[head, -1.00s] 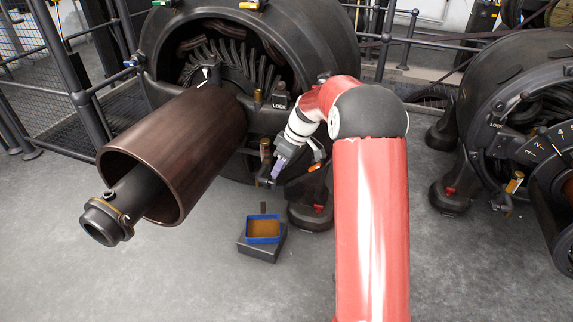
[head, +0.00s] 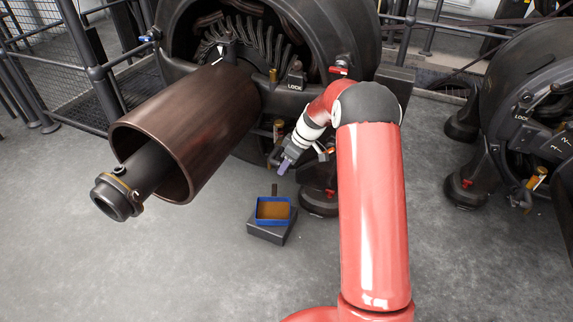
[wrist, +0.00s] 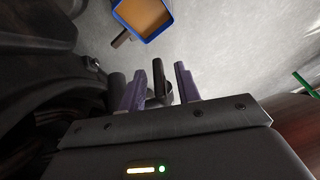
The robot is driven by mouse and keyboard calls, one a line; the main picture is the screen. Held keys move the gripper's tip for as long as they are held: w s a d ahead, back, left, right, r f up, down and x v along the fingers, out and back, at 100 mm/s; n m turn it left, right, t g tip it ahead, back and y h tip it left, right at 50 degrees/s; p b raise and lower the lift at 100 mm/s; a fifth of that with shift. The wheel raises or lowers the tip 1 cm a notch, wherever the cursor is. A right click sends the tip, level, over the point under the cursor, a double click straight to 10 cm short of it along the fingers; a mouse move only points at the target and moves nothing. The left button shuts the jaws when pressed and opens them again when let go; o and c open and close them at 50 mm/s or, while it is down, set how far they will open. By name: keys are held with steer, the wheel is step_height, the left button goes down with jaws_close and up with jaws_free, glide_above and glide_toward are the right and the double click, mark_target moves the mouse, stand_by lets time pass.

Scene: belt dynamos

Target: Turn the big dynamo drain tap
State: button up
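The big dynamo (head: 330,40) stands at the top centre of the head view, a long brown cylinder (head: 190,120) reaching out of it to the lower left. My gripper (head: 284,167) is low at its front, below a brass fitting (head: 279,128). In the wrist view, my gripper (wrist: 160,90) has its two purple fingers apart, pointing toward a blue-rimmed tray (wrist: 145,15). A dark upright lever (wrist: 158,72), perhaps the drain tap's handle, shows between the fingers with a gap on each side. Its lower end and the tap body are hidden or unclear.
The blue tray (head: 273,223) with brown contents stands on a grey block (head: 270,235) on the floor below my gripper. A second dynamo (head: 530,120) stands at the right. Railings (head: 95,70) stand at the back left. The floor in front is clear.

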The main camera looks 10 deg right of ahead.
jaws_close()
steer(key=shift+w+d+r+g+y+p, duration=0.15)
steer(key=shift+g+y+p, duration=0.3)
steer(key=shift+p, duration=0.3)
steer(key=shift+m+g+y+p, duration=0.3)
steer(key=shift+g+y+p, duration=0.25)
steer(key=shift+g, duration=0.1)
jaws_free()
steer(key=shift+f, duration=0.2)
